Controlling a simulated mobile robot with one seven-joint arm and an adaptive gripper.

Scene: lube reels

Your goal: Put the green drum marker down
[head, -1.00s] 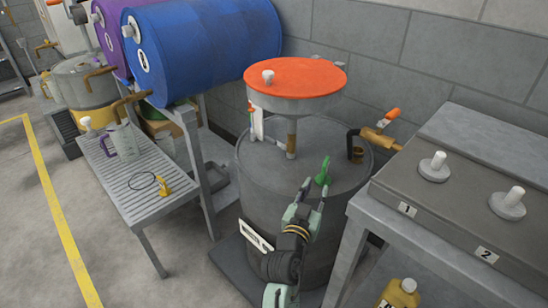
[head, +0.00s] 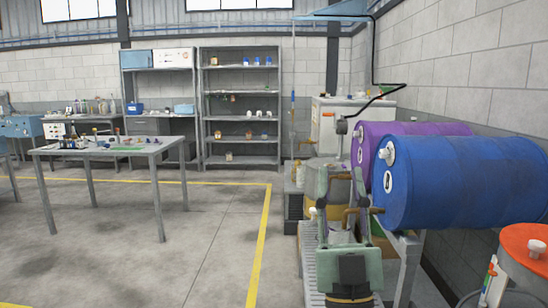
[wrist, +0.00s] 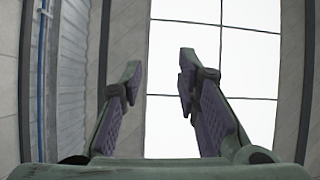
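My gripper (head: 341,178) points upward in front of the drums in the head view, with its two fingers apart. In the wrist view my gripper (wrist: 161,70) is open too, with nothing between the finger pads and only the ceiling and a bright window behind. The green drum marker is not seen in either view now.
A blue drum (head: 465,185) and a purple drum (head: 400,135) lie on a rack at right. A slatted bench (head: 312,268) is below my gripper. A worktable (head: 110,150) with small items stands left, shelves (head: 242,105) at the back. The floor between is clear.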

